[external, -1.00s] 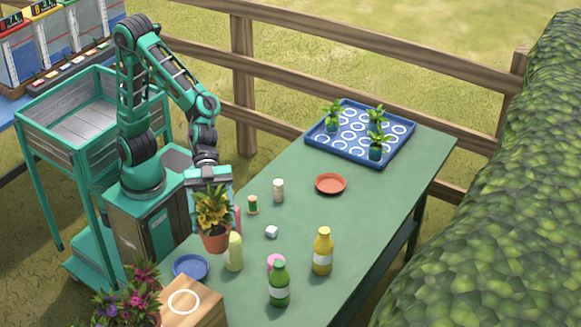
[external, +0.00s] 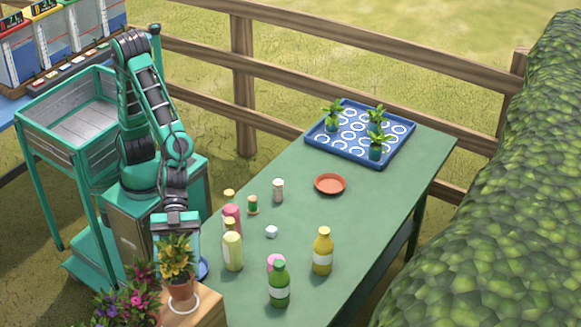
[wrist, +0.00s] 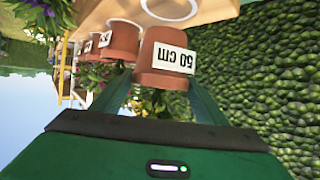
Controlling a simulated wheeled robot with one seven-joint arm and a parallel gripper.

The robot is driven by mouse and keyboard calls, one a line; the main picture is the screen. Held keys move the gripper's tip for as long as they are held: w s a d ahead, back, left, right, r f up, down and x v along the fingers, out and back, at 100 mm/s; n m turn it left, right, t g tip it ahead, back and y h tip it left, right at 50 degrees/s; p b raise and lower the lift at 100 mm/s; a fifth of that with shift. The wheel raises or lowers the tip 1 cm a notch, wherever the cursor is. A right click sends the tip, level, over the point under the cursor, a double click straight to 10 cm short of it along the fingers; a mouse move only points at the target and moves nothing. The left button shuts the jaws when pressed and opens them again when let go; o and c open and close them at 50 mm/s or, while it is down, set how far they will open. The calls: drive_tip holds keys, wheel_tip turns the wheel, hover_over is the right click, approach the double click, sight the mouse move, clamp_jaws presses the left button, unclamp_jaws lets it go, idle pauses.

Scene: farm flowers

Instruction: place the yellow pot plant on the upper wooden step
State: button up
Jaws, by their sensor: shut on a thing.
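The yellow-leaved pot plant (external: 178,258) is in a terracotta pot (external: 181,291), upright at the bottom left of the external view. My gripper (external: 177,249) is shut on it. In the wrist view the pot (wrist: 163,45) bears a "50 cm" label and sits between my two fingers (wrist: 150,98). The upper wooden step (external: 207,309) is directly below the pot and carries a white ring (external: 190,304), partly hidden by the pot. The ring (wrist: 172,8) also shows beyond the pot base in the wrist view. I cannot tell whether pot and step touch.
Flowering plants (external: 125,297) crowd left of the step. In the wrist view, other labelled pots (wrist: 121,40) stand beside the held pot. Several bottles, such as a green one (external: 279,286), stand on the green table (external: 352,222). A blue tray (external: 317,150) is at the back.

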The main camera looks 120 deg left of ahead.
sight(179, 269)
drive_tip(key=shift+f, duration=2)
drive_tip(key=shift+f, duration=0.1)
drive_tip(key=o, duration=1.8)
drive_tip(key=shift+o, duration=0.2)
drive_tip(key=v, duration=1.2)
drive_tip(key=s+a+f+n+g+y, duration=0.1)
drive_tip(key=s+a+f+g+y, duration=0.1)
drive_tip(key=s+a, duration=0.4)
drive_tip(key=s+a+f+n+g+y, duration=0.1)
drive_tip(key=s+a+g+y, duration=0.3)
drive_tip(key=s, duration=1.1)
drive_tip(key=s+a+f+n+g+y, duration=0.1)
drive_tip(key=s+a+f+g+y, duration=0.1)
drive_tip(key=s+a+y, duration=0.2)
drive_tip(key=s+a, duration=0.3)
drive_tip(key=s, duration=0.3)
drive_tip(key=shift+s+a+f+g, duration=0.25)
drive_tip(key=shift+a+f+g, duration=0.1)
drive_tip(key=shift+a+g, duration=0.05)
